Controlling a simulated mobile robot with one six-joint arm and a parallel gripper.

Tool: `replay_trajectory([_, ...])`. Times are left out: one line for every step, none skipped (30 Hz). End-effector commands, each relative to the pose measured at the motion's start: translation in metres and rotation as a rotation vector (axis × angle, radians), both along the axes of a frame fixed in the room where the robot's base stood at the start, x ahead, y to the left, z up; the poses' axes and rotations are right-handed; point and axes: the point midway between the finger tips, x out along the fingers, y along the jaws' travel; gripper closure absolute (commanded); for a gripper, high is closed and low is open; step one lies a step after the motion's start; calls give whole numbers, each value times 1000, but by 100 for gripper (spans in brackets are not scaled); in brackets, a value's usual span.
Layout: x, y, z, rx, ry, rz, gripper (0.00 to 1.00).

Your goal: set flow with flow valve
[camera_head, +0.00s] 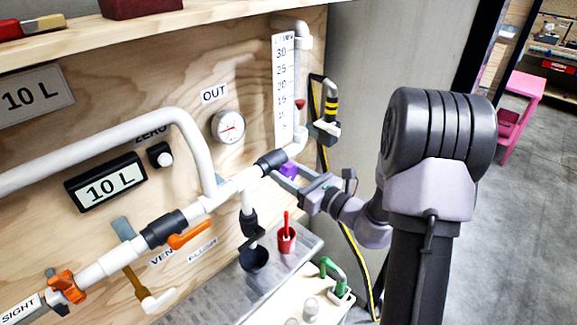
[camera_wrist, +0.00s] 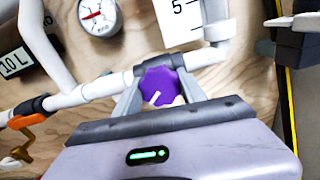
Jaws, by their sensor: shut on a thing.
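The purple flow valve knob (camera_head: 289,170) sits on the white pipe, just below its dark fitting. It shows clearly in the wrist view (camera_wrist: 161,84), with a white pointer mark at its lower left. My gripper (camera_head: 285,174) is shut on the knob, one grey finger on each side in the wrist view (camera_wrist: 159,92). The knob is partly hidden by the fingers in the head view. The white flow scale (camera_head: 284,75) stands above on the board. A small red marker (camera_head: 300,104) shows beside it, near the 15 mark.
A round OUT gauge (camera_head: 228,126) and a 10 L display (camera_head: 105,188) are on the plywood board. An orange lever (camera_head: 190,235) and orange valve (camera_head: 67,287) are on the pipe to the left. A red cup (camera_head: 286,238) stands on the metal tray (camera_head: 215,290) below.

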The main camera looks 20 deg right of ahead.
Motion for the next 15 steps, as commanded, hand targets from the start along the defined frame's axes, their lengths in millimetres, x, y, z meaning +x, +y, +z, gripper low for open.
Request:
replay_trajectory([0,0,4,31,15,0,93])
replay_trajectory([0,0,3,53,24,0,93])
replay_trajectory([0,0,3,81,35,0,93])
replay_trajectory([0,0,3,101,44,0,93])
replay_trajectory([0,0,3,120,50,0,93])
replay_trajectory([0,0,3,145,62,0,93])
replay_trajectory([0,0,3,161,68,0,93])
replay_trajectory([0,0,3,179,75,0,93])
replay_trajectory([0,0,2,198,83,0,93])
replay_trajectory([0,0,2,214,90,0,93])
replay_trajectory([0,0,2,228,95,1,93])
replay_trajectory([0,0,2,244,101,1,93])
replay_trajectory([0,0,2,255,105,1,93])
replay_trajectory([0,0,2,266,110,1,93])
replay_trajectory([0,0,2,278,115,1,93])
